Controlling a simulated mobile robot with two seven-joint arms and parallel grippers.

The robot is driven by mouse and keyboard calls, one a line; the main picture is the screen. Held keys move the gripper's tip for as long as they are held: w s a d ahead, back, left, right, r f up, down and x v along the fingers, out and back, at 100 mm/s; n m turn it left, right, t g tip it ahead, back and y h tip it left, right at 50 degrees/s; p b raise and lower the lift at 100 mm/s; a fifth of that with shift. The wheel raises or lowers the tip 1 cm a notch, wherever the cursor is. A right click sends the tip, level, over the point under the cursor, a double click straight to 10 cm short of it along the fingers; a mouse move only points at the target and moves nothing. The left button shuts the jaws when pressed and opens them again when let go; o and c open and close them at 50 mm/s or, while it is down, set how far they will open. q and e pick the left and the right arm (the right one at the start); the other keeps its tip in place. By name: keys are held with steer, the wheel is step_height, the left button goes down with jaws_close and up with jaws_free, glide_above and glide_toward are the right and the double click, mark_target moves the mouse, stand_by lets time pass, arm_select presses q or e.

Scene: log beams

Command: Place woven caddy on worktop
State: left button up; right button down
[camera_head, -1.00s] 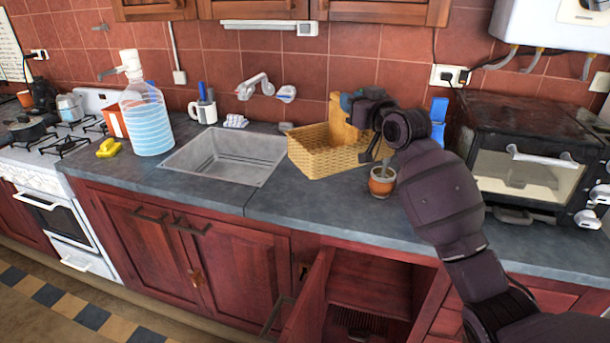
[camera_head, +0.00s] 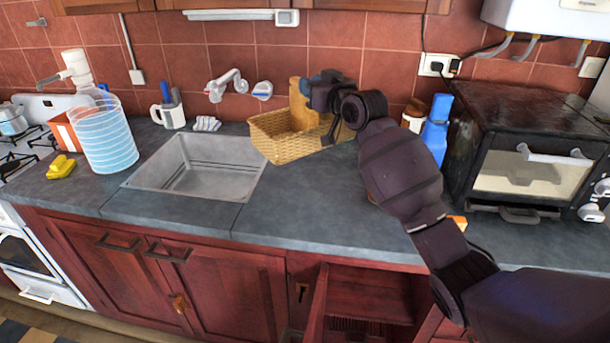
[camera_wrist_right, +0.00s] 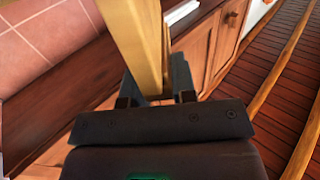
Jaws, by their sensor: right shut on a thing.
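The woven caddy (camera_head: 283,148), a pale straw-coloured basket with a wooden board-like part (camera_head: 297,98) rising from it, is at the back of the grey worktop (camera_head: 310,210), just right of the sink. I cannot tell whether its base touches the worktop. My right gripper (camera_head: 328,122) reaches in over the caddy's right side. In the right wrist view its fingers are shut on a smooth yellow-brown upright piece (camera_wrist_right: 143,50), which looks like part of the caddy. My arm hides the caddy's right end. My left gripper is not in view.
The sink (camera_head: 200,165) lies left of the caddy. A blue bottle (camera_head: 436,130) and a black oven (camera_head: 530,130) stand to the right. A water jug (camera_head: 105,140) and a yellow sponge (camera_head: 61,167) are far left. Worktop in front of the caddy is clear.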

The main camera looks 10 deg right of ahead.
mark_target(312, 144)
step_height(312, 144, down, 14)
steer(key=shift+r+b, duration=0.15)
steer(key=shift+b, duration=0.4)
steer(key=shift+f, duration=0.65)
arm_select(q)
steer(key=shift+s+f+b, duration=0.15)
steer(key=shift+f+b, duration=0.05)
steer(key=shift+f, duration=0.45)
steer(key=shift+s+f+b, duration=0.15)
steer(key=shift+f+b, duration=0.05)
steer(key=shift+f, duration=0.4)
arm_select(e)
step_height(312, 144, down, 4)
steer(key=shift+r, duration=0.25)
steer(key=shift+f, duration=0.15)
steer(key=c, duration=1)
jaws_free()
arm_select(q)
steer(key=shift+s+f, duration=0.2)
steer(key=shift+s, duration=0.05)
arm_select(e)
steer(key=shift+o, duration=0.4)
